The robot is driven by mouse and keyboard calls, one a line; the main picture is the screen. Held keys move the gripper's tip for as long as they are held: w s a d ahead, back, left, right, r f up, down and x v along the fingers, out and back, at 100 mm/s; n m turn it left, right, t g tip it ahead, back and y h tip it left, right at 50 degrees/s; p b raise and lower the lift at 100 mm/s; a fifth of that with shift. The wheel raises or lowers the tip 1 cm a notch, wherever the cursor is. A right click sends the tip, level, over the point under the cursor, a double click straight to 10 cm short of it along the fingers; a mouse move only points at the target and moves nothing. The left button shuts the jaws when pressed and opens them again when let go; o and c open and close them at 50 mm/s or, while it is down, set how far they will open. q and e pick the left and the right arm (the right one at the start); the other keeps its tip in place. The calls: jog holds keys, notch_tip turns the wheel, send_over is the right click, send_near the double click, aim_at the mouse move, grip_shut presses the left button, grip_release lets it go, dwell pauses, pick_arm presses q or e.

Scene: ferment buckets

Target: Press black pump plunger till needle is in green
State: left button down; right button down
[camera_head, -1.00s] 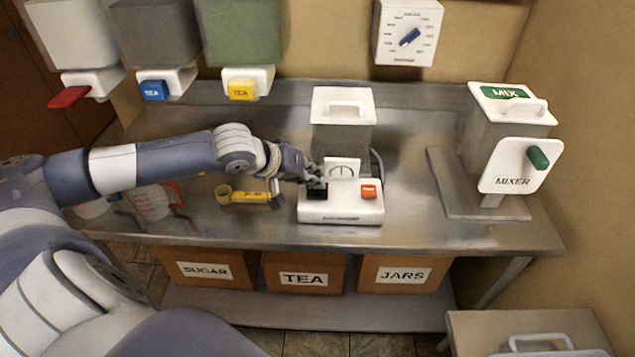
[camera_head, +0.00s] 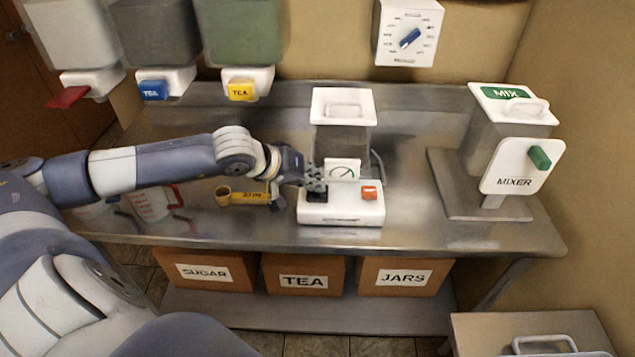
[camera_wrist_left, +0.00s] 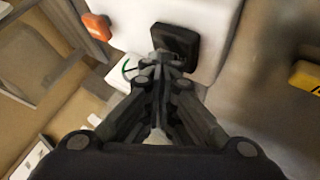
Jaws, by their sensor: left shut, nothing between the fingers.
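The white pump unit (camera_head: 340,213) stands on the steel table with a lidded clear container behind it. Its black plunger (camera_head: 318,197) is at the left of its top, beside an orange button (camera_head: 370,192). The small white gauge (camera_head: 343,169) stands behind them; its dark needle leans to the upper right, and whether it lies in the green is too small to tell. My left gripper (camera_head: 317,182) is shut and empty, just above the plunger. In the left wrist view its fingertips (camera_wrist_left: 160,62) overlap the edge of the black plunger (camera_wrist_left: 178,42); contact is unclear.
The mixer (camera_head: 512,165) stands at the right. Dispensers hang at the back left. The table between pump and mixer is clear.

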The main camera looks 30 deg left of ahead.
pick_arm(q)
jog(key=shift+s, duration=0.1)
jog(key=shift+r+p, duration=0.55)
jog(key=shift+r, duration=1.35)
notch_tip(320, 180, up, 5)
jog(key=shift+r+p, duration=0.1)
jog(key=shift+p, duration=1)
